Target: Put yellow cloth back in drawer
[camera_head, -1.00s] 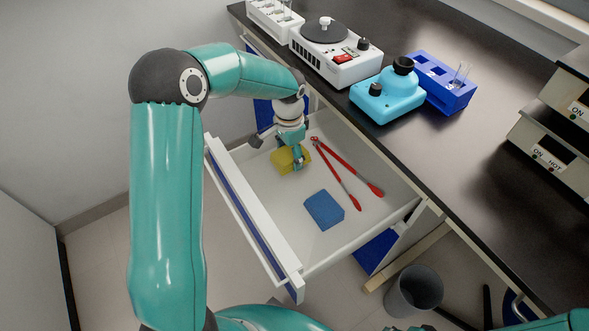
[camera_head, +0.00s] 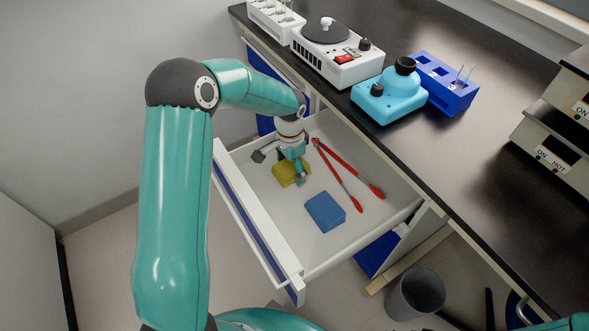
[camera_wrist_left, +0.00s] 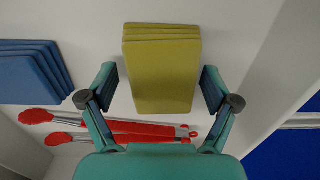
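The yellow cloth (camera_head: 288,172), a folded stack, is inside the open white drawer (camera_head: 325,258), toward its far left part. It also shows in the left wrist view (camera_wrist_left: 162,75). My left gripper (camera_head: 279,167) is over the cloth with its fingers reaching down into the drawer. In the left wrist view the two fingers (camera_wrist_left: 160,80) are spread on either side of the cloth, with a narrow gap at each side. The gripper hides part of the cloth in the head view. My right gripper is not in view.
A blue folded cloth (camera_head: 325,212) and red tongs (camera_head: 347,167) lie in the drawer. The black worktop (camera_head: 480,160) overhangs its right side and carries a white device (camera_head: 340,62), a light-blue device (camera_head: 388,98) and a blue rack (camera_head: 446,88). A grey bin (camera_head: 415,295) stands below.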

